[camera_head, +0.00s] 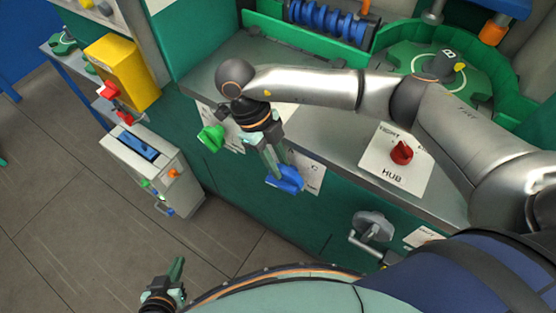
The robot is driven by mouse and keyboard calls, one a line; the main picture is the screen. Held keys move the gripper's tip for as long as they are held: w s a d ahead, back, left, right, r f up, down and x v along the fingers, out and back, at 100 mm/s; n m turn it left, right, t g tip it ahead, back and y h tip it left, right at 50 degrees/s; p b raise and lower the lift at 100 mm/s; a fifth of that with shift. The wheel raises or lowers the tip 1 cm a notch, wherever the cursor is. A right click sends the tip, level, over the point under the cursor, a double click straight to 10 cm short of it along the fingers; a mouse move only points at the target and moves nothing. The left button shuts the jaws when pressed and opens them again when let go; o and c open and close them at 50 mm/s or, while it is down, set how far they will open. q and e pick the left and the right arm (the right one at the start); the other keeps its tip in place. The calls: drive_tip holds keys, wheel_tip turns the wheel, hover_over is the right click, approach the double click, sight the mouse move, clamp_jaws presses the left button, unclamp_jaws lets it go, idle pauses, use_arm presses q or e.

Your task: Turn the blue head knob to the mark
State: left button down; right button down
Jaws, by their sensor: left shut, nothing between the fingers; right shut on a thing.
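The blue head knob (289,180) is on the green front of the machine, in front of a white label plate (313,178) with a letter C on it. My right gripper (276,170) reaches down over the counter edge and is shut on the blue knob. The fingers and knob cover part of the plate, and I cannot make out the mark or where the knob points. My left gripper (178,270) is low in the picture, over the floor and well away from the machine. It is shut and empty.
A green knob (211,137) sits left of the blue one. A red knob (402,152) is on the HUB plate (383,172) on the counter. A crank handle (368,233) sticks out lower right. A grey cabinet (150,165) stands left; the floor (75,210) is clear.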

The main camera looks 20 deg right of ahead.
sight(289, 171)
drive_tip(key=shift+d, duration=0.1)
idle(0.3)
drive_tip(key=shift+s+d+t+y+b, duration=0.3)
drive_tip(key=shift+t+y+b, duration=0.3)
drive_tip(key=shift+t+b, duration=0.25)
drive_tip(key=t+y+b, duration=0.1)
drive_tip(key=b, duration=0.1)
drive_tip(key=s+t+b, duration=0.1)
drive_tip(key=b, duration=0.2)
drive_tip(key=d+t+y+b, duration=0.1)
drive_tip(key=b, duration=0.1)
drive_tip(key=shift+s+y+b, duration=0.25)
drive_tip(key=shift+y+b, duration=0.05)
drive_tip(key=shift+b, duration=0.1)
drive_tip(key=shift+s+r+t+y+b, duration=0.15)
drive_tip(key=shift+t+y+b, duration=0.2)
drive_tip(key=shift+b, duration=0.25)
drive_tip(key=shift+r, duration=0.1)
drive_tip(key=c, duration=1)
unclamp_jaws()
